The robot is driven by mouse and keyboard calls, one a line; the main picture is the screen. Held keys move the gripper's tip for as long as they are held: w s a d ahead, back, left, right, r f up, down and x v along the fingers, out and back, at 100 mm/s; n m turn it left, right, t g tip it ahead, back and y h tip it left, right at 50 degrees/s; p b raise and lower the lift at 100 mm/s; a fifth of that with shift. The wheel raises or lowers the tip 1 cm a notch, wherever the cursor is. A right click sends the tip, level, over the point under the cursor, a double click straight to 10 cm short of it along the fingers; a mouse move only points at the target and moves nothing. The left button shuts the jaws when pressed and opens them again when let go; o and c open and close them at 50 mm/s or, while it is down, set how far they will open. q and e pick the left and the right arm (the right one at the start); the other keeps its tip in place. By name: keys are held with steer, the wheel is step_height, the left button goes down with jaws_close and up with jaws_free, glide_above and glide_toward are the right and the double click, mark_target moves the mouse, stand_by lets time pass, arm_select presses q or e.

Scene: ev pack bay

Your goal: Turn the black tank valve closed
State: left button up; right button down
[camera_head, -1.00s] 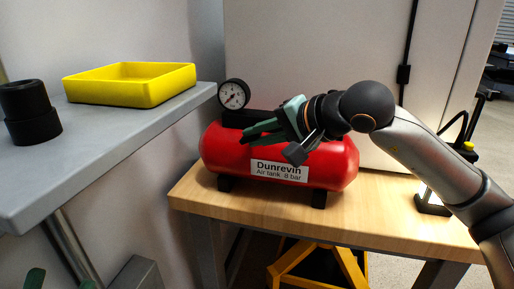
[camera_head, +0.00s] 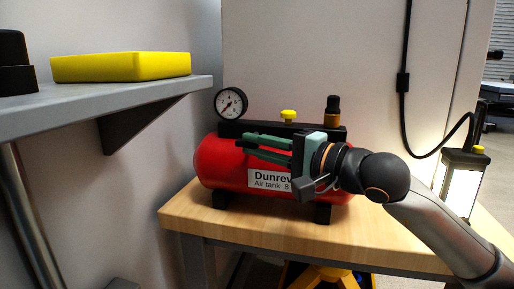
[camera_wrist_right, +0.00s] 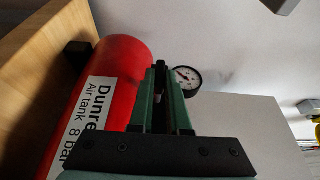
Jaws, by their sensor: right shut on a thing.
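The red air tank (camera_head: 215,165) lies on a wooden table, with a black rail (camera_head: 232,129) along its top. My right gripper (camera_head: 243,146) reaches across the tank's upper front from the right, its green fingers pointing left. In the right wrist view, the right gripper (camera_wrist_right: 160,85) closes around a narrow black part (camera_wrist_right: 160,73), which looks like the black tank valve. This part is mostly hidden by the fingers, so its angle cannot be told. My left gripper is not in view.
A round gauge (camera_head: 230,103), a yellow knob (camera_head: 288,116) and a black-topped brass fitting (camera_head: 333,110) stand on top of the tank. A yellow tray (camera_head: 120,67) sits on the grey shelf at left. A lit lantern (camera_head: 462,180) stands at right.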

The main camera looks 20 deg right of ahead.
stand_by(0.4)
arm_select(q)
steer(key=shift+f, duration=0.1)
arm_select(e)
steer(key=c, duration=0.9)
jaws_free()
